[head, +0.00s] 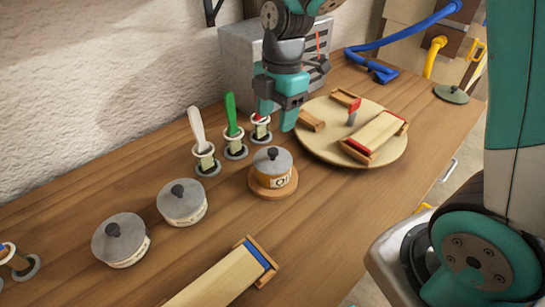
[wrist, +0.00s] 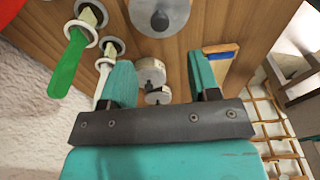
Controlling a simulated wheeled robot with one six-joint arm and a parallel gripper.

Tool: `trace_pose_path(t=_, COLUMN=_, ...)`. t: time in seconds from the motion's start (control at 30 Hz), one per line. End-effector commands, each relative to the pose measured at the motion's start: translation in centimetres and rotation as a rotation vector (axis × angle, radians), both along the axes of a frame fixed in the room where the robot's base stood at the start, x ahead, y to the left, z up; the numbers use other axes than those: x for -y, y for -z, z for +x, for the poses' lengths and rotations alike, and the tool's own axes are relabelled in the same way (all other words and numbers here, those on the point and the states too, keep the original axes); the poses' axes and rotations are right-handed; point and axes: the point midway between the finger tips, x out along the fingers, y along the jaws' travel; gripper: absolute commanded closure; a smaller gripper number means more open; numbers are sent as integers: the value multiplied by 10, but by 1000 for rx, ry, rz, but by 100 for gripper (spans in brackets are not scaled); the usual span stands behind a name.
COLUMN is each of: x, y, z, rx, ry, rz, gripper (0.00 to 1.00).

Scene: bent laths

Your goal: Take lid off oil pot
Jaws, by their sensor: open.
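In the wrist view a round grey lid (wrist: 176,20), likely the oil pot's, shows at the top edge, beyond my open fingers (wrist: 162,76).
Two similar lidded pots (head: 182,202) (head: 121,240) stand to the left. Upright handles in holders, including a green one (head: 231,115), stand close behind the oil pot. A round board (head: 320,148) with laths lies to the right. A green lid (head: 451,93) lies far right.

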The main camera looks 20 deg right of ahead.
Motion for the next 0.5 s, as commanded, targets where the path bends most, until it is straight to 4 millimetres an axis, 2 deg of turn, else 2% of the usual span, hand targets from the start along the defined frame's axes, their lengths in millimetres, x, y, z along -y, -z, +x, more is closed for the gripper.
trace_pose_path(t=0.03, x=-2, y=11, z=-2, rx=-7, ry=-1, rz=-1, gripper=44)
trace_pose_path(t=0.13, x=-4, y=29, z=-2, rx=-5, ry=-1, rz=-2, gripper=44)
trace_pose_path(t=0.37, x=-5, y=47, z=-2, rx=-1, ry=1, rz=0, gripper=44)
trace_pose_path(t=0.5, x=-5, y=64, z=-3, rx=-6, ry=0, rz=-1, gripper=44)
